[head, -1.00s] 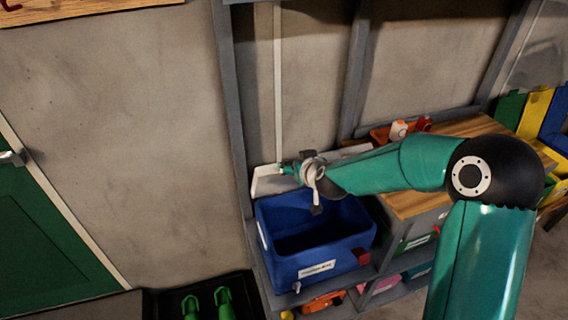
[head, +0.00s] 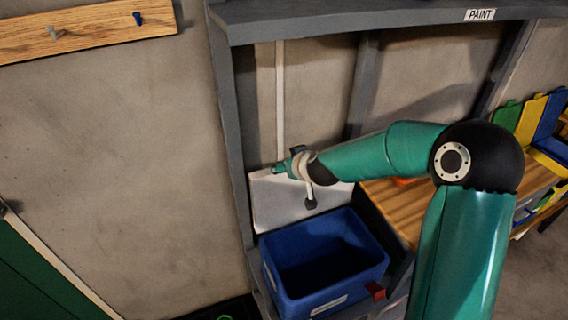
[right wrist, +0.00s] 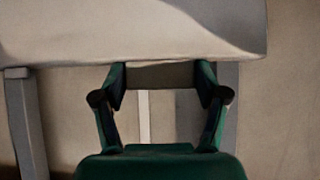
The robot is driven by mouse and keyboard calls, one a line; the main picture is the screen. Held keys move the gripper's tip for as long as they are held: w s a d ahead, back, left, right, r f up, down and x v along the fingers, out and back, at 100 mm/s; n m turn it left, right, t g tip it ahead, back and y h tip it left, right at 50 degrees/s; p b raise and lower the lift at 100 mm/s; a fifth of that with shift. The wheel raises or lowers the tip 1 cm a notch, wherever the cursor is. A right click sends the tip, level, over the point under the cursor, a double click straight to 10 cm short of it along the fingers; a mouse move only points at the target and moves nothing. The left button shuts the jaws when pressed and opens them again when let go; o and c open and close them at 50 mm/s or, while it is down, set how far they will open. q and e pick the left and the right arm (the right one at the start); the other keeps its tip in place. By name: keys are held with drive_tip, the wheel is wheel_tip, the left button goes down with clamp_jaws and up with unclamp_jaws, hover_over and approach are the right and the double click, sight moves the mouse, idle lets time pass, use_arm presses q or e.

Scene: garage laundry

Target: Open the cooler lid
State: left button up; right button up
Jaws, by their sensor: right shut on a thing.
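The blue cooler (head: 345,283) stands open on the shelf unit, and its dark inside shows from above. Its white lid (head: 275,213) is raised at the cooler's back side, roughly upright. My right gripper (head: 277,169) is at the lid's upper edge, shut on the lid. In the right wrist view the pale lid (right wrist: 130,30) fills the top, and the fingertips of my gripper (right wrist: 160,74) meet its edge. My forearm and wrist hide part of the lid in the head view. My left gripper is not in view.
A grey shelf frame (head: 226,120) surrounds the cooler, with a post at its left and a PAINT shelf above. A wooden worktop (head: 400,212) lies to the right, with green, yellow and blue bins (head: 533,115) beyond. A wooden peg rail (head: 80,32) hangs at upper left.

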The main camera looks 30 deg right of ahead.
drive_tip(key=shift+w+f, duration=0.15)
drive_tip(key=shift+f, duration=0.2)
drive_tip(key=shift+w+f, duration=0.1)
drive_tip(key=o, duration=1.4)
drive_tip(key=shift+a, duration=0.1)
drive_tip(key=shift+o, duration=1.4)
drive_tip(key=shift+w, duration=0.15)
drive_tip(key=shift+s+r, duration=0.25)
drive_tip(key=shift+r, duration=0.2)
drive_tip(key=v, duration=1.1)
